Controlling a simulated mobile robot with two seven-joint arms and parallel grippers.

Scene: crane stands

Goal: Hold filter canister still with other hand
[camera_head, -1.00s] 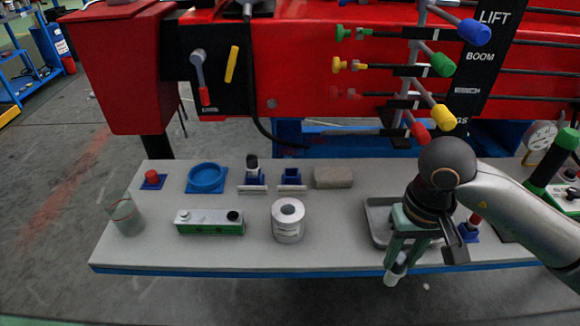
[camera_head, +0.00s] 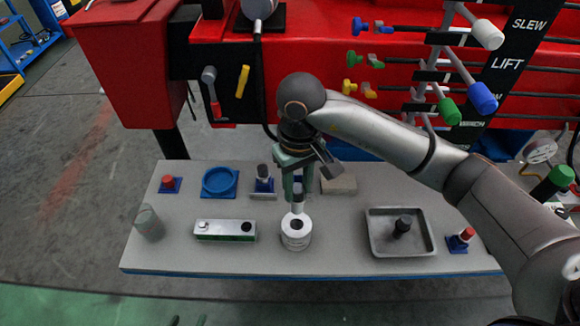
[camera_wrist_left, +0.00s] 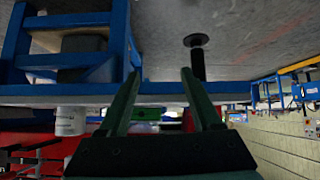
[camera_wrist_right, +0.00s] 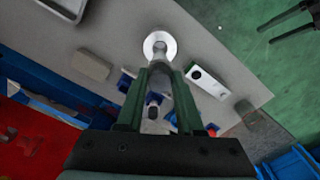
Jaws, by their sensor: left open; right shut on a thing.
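The filter canister (camera_head: 296,236), a white cylinder, stands upright near the front middle of the bench. My right gripper (camera_head: 297,187) points down above it, shut on a small pale cylinder (camera_head: 298,206). The cylinder's lower end is at the canister's top; I cannot tell whether it touches or has entered. In the right wrist view the canister (camera_wrist_right: 160,45) shows as a white ring beyond the held cylinder (camera_wrist_right: 158,68). My left gripper (camera_wrist_left: 160,72) is open and empty. The right wrist view shows it (camera_wrist_right: 264,36) off the bench, over the green floor.
A green-and-white box (camera_head: 225,230) and a clear cup (camera_head: 149,224) stand left of the canister. Behind are a blue ring dish (camera_head: 220,181) and a grey block (camera_head: 338,181). A metal tray (camera_head: 372,236) holding a dark piece (camera_head: 403,224) is at right.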

